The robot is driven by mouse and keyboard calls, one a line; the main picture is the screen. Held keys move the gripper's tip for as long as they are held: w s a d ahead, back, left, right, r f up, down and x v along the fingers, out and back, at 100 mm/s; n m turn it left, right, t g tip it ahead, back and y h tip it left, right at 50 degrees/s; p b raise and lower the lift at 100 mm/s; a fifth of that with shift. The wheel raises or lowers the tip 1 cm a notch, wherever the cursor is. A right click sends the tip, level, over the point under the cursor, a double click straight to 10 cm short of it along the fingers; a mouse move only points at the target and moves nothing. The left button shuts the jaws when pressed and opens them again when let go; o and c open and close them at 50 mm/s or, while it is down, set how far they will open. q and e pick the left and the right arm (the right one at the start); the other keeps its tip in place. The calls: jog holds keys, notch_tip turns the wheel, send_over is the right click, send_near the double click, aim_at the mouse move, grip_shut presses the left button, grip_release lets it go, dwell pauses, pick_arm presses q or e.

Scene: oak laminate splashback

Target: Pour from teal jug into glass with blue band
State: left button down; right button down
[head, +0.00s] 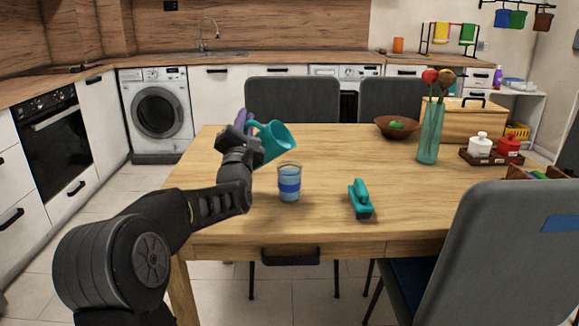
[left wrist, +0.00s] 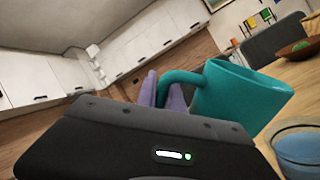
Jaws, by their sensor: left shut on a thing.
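The teal jug (head: 273,142) is held above the table, tilted with its mouth toward the right. It also shows in the left wrist view (left wrist: 240,95). My left gripper (head: 244,122) is shut on the jug's handle; its purple fingers (left wrist: 163,92) show beside the handle in the left wrist view. The glass with blue band (head: 289,184) stands upright on the table, below and slightly right of the jug. Bluish contents seem to show in the glass in the left wrist view (left wrist: 299,150). No stream is visible between jug and glass. My right gripper is not in view.
A teal handled object (head: 360,201) lies right of the glass. A vase with flowers (head: 430,135), a brown bowl (head: 397,127), a wooden box (head: 465,120) and a tray with small pots (head: 490,156) stand farther right. Grey chairs (head: 500,250) surround the wooden table (head: 330,150).

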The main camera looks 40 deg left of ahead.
pick_arm(q)
jog(key=shift+d+r+m+t+p, duration=0.25)
jog(key=shift+m+t+p, duration=0.1)
jog(key=shift+m, duration=0.25)
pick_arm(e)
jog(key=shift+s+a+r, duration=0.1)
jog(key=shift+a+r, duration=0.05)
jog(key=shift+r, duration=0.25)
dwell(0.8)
